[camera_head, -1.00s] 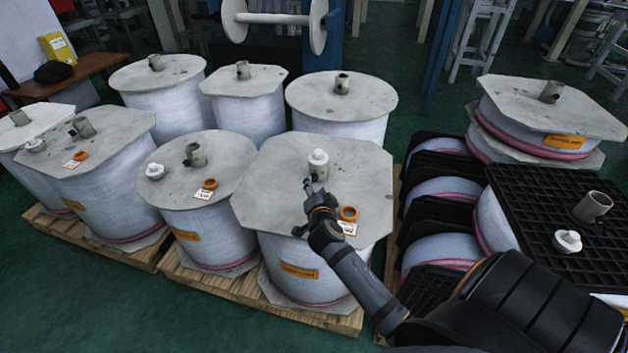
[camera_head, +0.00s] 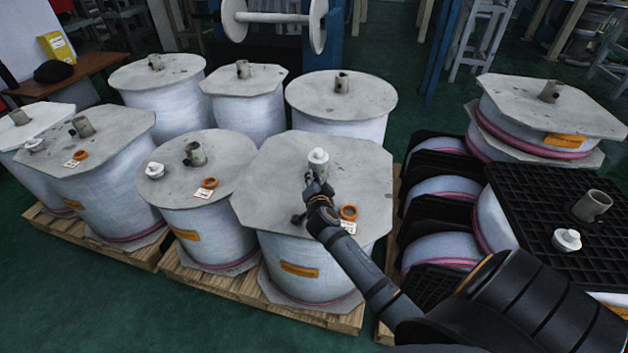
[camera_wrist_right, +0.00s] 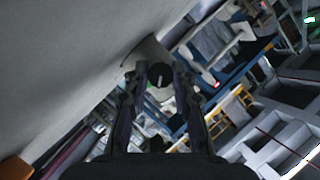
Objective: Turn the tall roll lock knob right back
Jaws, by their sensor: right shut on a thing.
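The tall roll (camera_head: 275,195) stands at the centre of the head view, with a grey octagonal top plate. Its core tube carries a white cap (camera_head: 318,157). My right gripper (camera_head: 312,183) is at the near side of that tube, just above the plate. In the wrist view the lock knob (camera_wrist_right: 160,76) is a dark round disc with a short white line, close to upright in the picture. It sits between the fingertips of my right gripper (camera_wrist_right: 160,82), which is shut on it. In the head view the gripper hides the knob. My left gripper is not in view.
An orange ring (camera_head: 348,212) and a small white label lie on the plate right beside my gripper. Other wrapped rolls (camera_head: 205,195) stand close on the left and behind. Black pallets (camera_head: 545,205) with rolls stand on the right. Green floor is open at front left.

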